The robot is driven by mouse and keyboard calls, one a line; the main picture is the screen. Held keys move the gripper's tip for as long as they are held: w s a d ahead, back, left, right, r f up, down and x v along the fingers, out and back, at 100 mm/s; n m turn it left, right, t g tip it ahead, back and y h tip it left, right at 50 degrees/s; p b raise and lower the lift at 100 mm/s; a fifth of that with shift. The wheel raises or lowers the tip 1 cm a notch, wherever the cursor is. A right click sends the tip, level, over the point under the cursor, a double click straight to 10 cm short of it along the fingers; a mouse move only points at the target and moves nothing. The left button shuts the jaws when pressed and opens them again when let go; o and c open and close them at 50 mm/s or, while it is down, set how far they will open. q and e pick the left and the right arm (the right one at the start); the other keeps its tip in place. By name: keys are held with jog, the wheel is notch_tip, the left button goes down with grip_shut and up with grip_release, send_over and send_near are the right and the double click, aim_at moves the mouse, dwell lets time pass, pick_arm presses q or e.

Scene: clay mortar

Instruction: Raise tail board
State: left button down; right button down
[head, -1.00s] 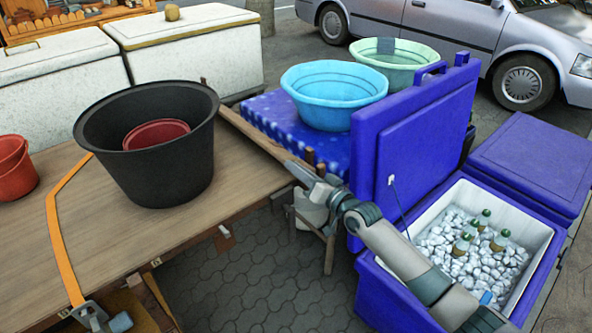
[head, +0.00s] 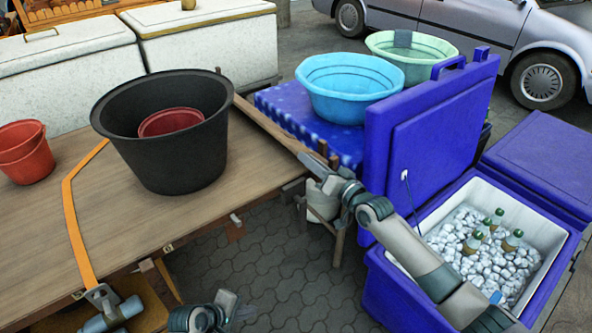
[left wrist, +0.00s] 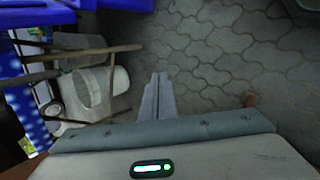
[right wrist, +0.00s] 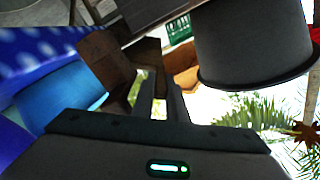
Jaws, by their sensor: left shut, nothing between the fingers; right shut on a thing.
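A long narrow wooden board (head: 268,124), which I take for the tail board, runs along the right edge of the wooden bed (head: 130,222). My right gripper (head: 306,160) is at the board's near end, shut on it. In the right wrist view the fingers (right wrist: 157,98) are beside a brown wooden piece (right wrist: 108,66); the exact contact is hard to see. My left gripper (head: 234,300) is low in front of the bed, shut and empty. In the left wrist view its closed fingertips (left wrist: 158,82) point over the paving, away from the board.
A black tub (head: 165,150) with a red bowl inside and a red bucket (head: 26,153) stand on the bed. An orange strap (head: 75,225) crosses it. A blue cooler (head: 395,290) with ice and bottles stands right, by my right arm. Basins stand behind.

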pick_arm(q)
jog(key=w+d+r+n+t+h, duration=0.1)
jog(key=w+r+n, duration=0.3)
jog(key=r, duration=0.6)
jog(key=w+d+r+n+t+h, duration=0.1)
jog(key=w+d+r+n+h, duration=0.1)
jog(key=w+r, duration=0.6)
jog(key=w+d+r+n+h, duration=0.1)
jog(key=w+r+n+h, duration=0.2)
jog(key=r, duration=1)
jog(key=w+n, duration=0.3)
jog(key=n, duration=0.1)
jog(key=shift+d+r+t, duration=0.25)
jog(key=shift+t, duration=0.15)
jog(key=shift+d, duration=0.1)
jog(key=x, duration=1)
jog(key=shift+f, duration=0.15)
jog(key=shift+w+d+r, duration=0.2)
jog(key=shift+d+r, duration=0.1)
jog(key=shift+r, duration=0.25)
jog(key=shift+w+d+r, duration=0.2)
jog(key=shift+d+r, duration=0.1)
jog(key=shift+r, duration=0.3)
jog(key=shift+w+d+r, duration=0.25)
jog(key=shift+r, duration=0.3)
